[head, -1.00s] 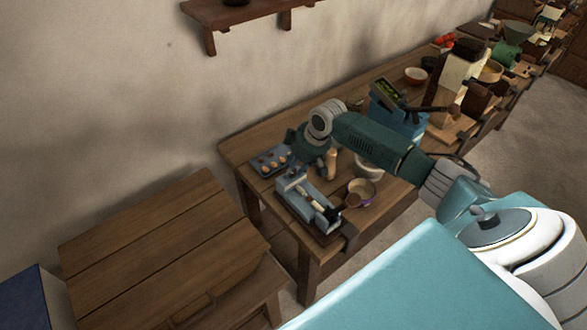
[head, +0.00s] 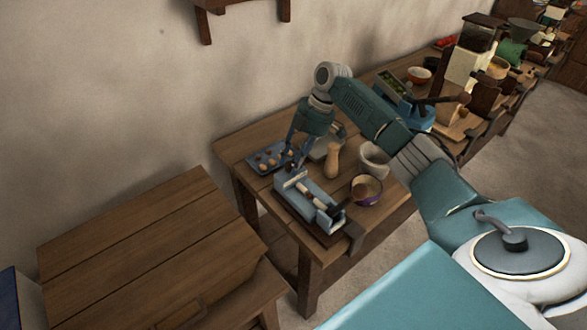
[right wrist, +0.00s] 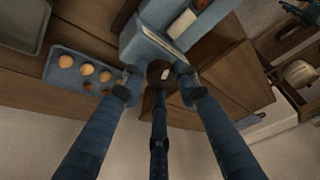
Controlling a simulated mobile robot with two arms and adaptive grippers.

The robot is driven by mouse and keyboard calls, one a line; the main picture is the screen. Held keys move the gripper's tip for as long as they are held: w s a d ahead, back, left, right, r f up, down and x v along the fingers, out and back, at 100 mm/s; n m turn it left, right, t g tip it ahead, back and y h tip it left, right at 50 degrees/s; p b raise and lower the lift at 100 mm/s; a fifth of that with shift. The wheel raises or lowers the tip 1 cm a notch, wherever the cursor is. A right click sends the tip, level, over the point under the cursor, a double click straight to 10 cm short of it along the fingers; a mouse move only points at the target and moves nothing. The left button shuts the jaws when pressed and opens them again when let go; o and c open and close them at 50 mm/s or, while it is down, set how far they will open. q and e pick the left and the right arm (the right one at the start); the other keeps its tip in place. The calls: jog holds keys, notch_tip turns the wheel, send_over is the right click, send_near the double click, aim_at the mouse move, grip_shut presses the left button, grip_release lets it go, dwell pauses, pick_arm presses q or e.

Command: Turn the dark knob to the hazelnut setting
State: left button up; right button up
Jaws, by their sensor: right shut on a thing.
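The dark round knob (right wrist: 153,69), with a small pale mark on its face, is at the end of a blue-grey device in the right wrist view. That device (head: 318,199) stands near the front-left corner of the table in the head view. My right gripper (right wrist: 158,80) has three fingers closed around the knob; it also shows in the head view (head: 295,160), reaching down at the device's back end. The knob is hidden in the head view. I cannot read any setting marks. My left gripper is not in view.
A blue tray of round nuts (head: 255,163) lies left of the fingers.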

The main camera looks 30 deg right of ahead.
jog(key=n+b, duration=0.1)
jog(key=n+g+b, duration=0.1)
jog(key=n, duration=0.1)
jog(key=shift+w+a+b, duration=0.2)
jog(key=shift+w+b, duration=0.05)
jog(key=shift+b, duration=0.1)
jog(key=shift+n+g+b, duration=0.3)
jog(key=shift+n+b, duration=0.25)
jog(key=shift+n, duration=0.05)
jog(key=shift+s, duration=0.1)
jog(key=o, duration=1.1)
jog(key=shift+a+r, duration=0.1)
